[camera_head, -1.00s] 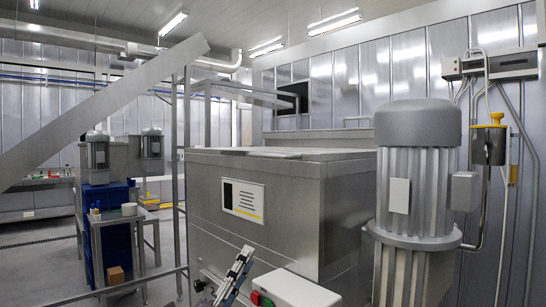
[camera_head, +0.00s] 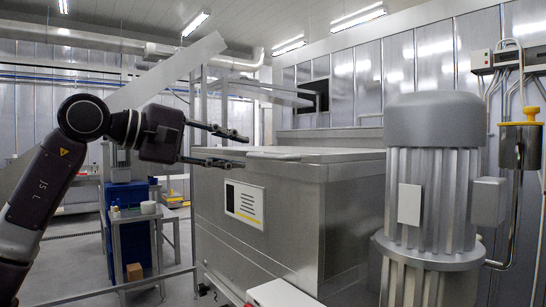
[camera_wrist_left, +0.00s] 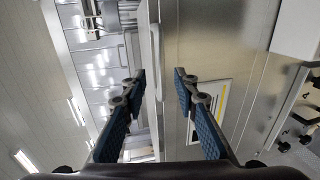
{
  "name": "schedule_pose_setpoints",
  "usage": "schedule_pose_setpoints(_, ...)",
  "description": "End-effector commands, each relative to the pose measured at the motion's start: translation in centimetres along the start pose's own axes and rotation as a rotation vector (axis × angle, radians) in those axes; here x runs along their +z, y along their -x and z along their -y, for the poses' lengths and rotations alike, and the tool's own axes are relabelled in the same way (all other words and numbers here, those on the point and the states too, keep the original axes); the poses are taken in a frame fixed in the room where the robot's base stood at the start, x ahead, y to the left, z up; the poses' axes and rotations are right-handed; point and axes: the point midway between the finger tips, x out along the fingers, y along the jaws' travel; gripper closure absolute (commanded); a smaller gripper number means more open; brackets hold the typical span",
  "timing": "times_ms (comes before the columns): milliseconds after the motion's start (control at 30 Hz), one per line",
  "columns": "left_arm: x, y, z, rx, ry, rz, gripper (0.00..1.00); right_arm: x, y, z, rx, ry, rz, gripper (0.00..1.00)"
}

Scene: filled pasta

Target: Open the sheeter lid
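The sheeter is a large steel box (camera_head: 285,240) with a flat lid (camera_head: 335,156) lying shut on its top. A flat, pale handle (camera_head: 275,155) sits at the lid's left front edge. It also shows as a thin bar in the left wrist view (camera_wrist_left: 156,60). My left gripper (camera_head: 244,151) points right toward the lid edge, just left of the handle. Its two fingers are spread and nothing is held between them. In the left wrist view the open fingers (camera_wrist_left: 160,76) lie either side of the handle's line; whether they touch it cannot be told. My right gripper is not in view.
A big ribbed motor (camera_head: 435,185) stands close on the right. A white box (camera_head: 282,293) sits low in front of the sheeter. A small table (camera_head: 135,216) and blue crates (camera_head: 128,195) stand behind on the left. A slanted metal panel (camera_head: 165,78) hangs upper left.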

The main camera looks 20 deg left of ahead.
Motion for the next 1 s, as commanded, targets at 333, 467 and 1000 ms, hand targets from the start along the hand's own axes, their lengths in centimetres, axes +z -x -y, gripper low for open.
schedule_pose_setpoints(333,0.0,-4.9,-0.1,-0.007,-0.004,-0.001,0.72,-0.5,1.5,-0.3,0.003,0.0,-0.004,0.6)
schedule_pose_setpoints(467,0.0,-6.5,-0.1,-0.006,-0.003,-0.001,0.72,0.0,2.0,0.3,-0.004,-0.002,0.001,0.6)
schedule_pose_setpoints(1000,0.0,-7.5,0.1,-0.004,-0.004,-0.002,0.87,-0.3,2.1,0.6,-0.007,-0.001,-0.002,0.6)
